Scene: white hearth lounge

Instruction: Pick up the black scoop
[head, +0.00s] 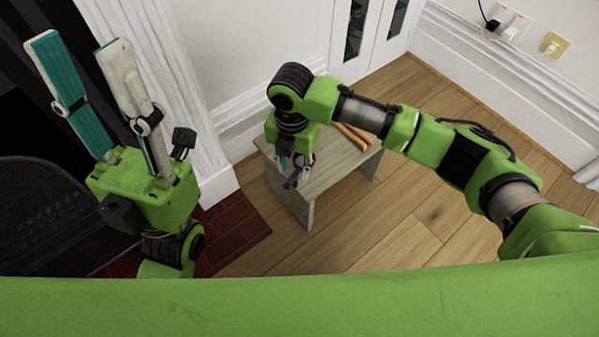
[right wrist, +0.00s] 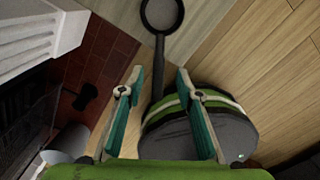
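The black scoop (right wrist: 161,14) shows in the right wrist view. Its round head is at the top over the small table, and its straight handle runs down between the finger pads of my right gripper (right wrist: 160,72). The pads stand apart, with gaps on both sides of the handle. In the head view my right gripper (head: 293,172) points down at the left edge of the table (head: 306,177); my arm largely hides the scoop there. My left gripper (head: 77,46) is open, empty and points upward, away from the table.
Brown-orange sticks (head: 352,137) lie on the table behind my right arm. A white fireplace surround (head: 165,85) and dark red hearth tiles (head: 232,238) are to the left. The wooden floor (head: 400,225) right of the table is clear.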

